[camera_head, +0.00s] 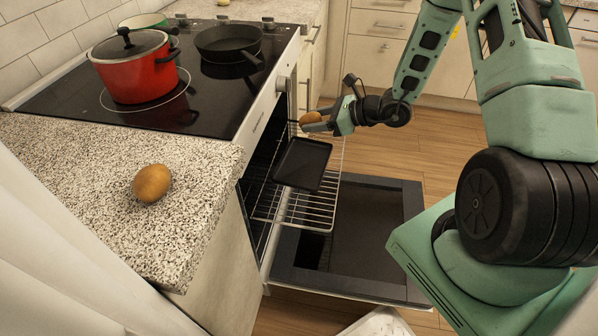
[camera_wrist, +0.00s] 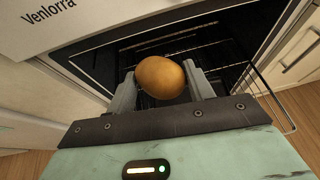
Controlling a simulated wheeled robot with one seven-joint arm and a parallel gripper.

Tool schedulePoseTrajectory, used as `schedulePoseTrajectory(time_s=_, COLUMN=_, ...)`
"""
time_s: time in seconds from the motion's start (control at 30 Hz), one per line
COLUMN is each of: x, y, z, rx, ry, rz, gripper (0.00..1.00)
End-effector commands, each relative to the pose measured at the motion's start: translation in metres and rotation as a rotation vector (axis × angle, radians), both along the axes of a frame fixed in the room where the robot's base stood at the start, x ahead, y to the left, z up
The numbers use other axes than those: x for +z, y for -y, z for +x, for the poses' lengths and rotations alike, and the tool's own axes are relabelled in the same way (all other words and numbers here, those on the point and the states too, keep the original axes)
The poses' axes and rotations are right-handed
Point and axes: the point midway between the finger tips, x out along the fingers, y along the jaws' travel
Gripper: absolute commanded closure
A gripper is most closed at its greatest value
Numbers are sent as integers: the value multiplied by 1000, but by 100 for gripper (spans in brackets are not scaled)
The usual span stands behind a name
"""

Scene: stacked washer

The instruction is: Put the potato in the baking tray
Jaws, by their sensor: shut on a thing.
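A brown potato (camera_wrist: 160,77) is held between the two fingers of my gripper (camera_wrist: 158,92), in the wrist view. In the head view my gripper (camera_head: 327,121) holds this potato (camera_head: 311,118) above the far end of the baking tray and apart from it. The dark rectangular baking tray (camera_head: 302,164) lies on the pulled-out oven rack (camera_head: 297,207) and looks empty. A second potato (camera_head: 152,183) lies on the speckled counter at left. The tray cannot be made out in the wrist view.
The oven door (camera_head: 352,226) is folded down below the rack. A red lidded pot (camera_head: 136,67) and a black pan (camera_head: 228,43) stand on the stovetop (camera_head: 100,92). The counter (camera_head: 75,160) around the second potato is clear.

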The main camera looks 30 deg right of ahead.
Motion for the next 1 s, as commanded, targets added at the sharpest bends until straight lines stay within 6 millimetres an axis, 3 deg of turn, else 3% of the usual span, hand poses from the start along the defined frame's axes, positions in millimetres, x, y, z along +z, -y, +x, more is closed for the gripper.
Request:
schedulePoseTrajectory(time_s=0.03, x=-17, y=4, z=4, rx=-16, ry=4, rz=-3, gripper=72)
schedulePoseTrajectory(time_s=0.1, x=-24, y=9, z=9, rx=-42, ry=4, rz=-4, gripper=72)
schedulePoseTrajectory(time_s=1.0, x=-94, y=63, z=49, rx=-322, ry=10, rz=-2, gripper=72)
